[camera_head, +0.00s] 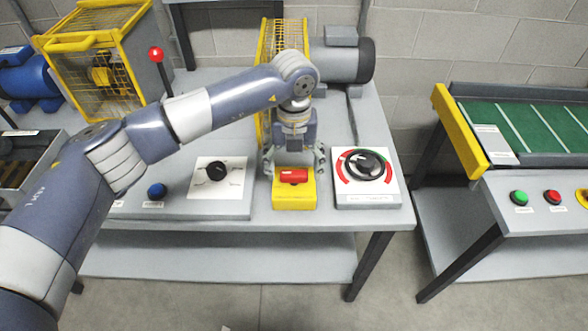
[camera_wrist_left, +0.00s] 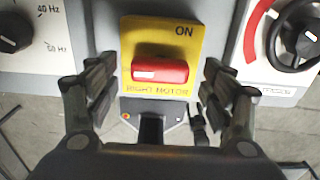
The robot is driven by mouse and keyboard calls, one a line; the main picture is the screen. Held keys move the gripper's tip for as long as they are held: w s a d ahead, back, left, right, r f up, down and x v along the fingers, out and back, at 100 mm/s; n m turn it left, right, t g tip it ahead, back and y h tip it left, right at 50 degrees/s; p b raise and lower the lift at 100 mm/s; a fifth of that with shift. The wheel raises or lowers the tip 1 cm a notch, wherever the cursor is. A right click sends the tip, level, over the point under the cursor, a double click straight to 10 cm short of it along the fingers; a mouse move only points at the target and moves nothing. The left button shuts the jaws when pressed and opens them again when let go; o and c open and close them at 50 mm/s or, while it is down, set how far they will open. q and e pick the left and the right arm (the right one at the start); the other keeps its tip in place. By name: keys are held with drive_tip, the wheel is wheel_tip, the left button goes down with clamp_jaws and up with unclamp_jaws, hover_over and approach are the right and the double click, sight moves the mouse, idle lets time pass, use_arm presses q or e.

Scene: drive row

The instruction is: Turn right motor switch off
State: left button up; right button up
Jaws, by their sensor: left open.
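The right motor switch is a red rocker (camera_head: 293,176) on a yellow box (camera_head: 294,199) at the table's front edge in the head view. In the left wrist view the red rocker (camera_wrist_left: 160,71) lies sideways below the word ON, on the yellow plate (camera_wrist_left: 185,40) marked RIGHT MOTOR. My left gripper (camera_head: 294,168) points down over the switch. In the left wrist view its open fingers (camera_wrist_left: 158,85) stand on either side of the rocker, with nothing between them held. The fingers appear apart from the rocker. My right gripper is not in view.
A black dial (camera_head: 217,171) is left of the switch, and a blue button (camera_head: 156,191) further left. A black handwheel (camera_head: 364,165) on a white plate is close on the right. A red-knobbed lever (camera_head: 156,55) stands behind. A conveyor table (camera_head: 545,215) is at right.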

sight(294, 173)
use_arm(q)
wheel_tip(294, 173, up, 10)
drive_tip(key=shift+r, duration=0.2)
idle(0.5)
